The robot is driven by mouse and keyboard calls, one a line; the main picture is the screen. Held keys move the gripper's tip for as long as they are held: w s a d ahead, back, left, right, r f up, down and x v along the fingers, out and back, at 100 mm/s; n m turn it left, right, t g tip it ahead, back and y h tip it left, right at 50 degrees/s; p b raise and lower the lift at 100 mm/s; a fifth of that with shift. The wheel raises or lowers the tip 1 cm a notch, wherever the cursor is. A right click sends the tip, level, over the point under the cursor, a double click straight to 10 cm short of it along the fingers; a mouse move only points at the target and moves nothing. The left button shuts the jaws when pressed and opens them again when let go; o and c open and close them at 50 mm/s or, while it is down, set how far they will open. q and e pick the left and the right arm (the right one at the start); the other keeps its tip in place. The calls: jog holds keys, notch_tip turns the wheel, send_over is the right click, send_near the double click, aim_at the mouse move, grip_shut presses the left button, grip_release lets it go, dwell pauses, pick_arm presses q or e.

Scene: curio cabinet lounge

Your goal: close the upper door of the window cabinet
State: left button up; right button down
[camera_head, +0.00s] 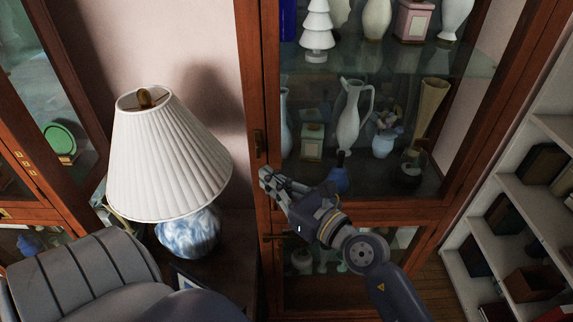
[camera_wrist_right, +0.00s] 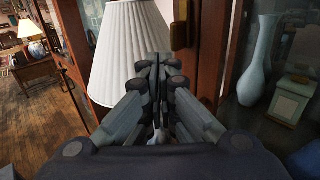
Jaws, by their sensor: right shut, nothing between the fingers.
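The window cabinet (camera_head: 248,90) has a reddish-brown wood frame and glass, and stands right of centre in the head view. The upper door's handle (camera_head: 259,143) is on its left stile; it shows in the right wrist view beyond my fingers (camera_wrist_right: 180,30). The upper door looks flush or almost flush with the frame; I cannot tell whether a small gap remains. My right gripper (camera_head: 272,184) is shut and empty, its fingertips by the left stile just below that handle; contact is unclear. It also shows in the right wrist view (camera_wrist_right: 158,75). My left gripper is not in view.
A white pleated lamp (camera_head: 165,165) on a dark side table (camera_head: 235,255) stands close left of the cabinet. Vases and figurines, including a white pitcher (camera_head: 350,120), fill the shelves. A white bookshelf (camera_head: 540,200) is at right, another wooden cabinet (camera_head: 45,195) at left.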

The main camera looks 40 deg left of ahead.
jog(key=d, duration=1.1)
jog(key=shift+s+d, duration=0.35)
jog(key=shift+s, duration=0.1)
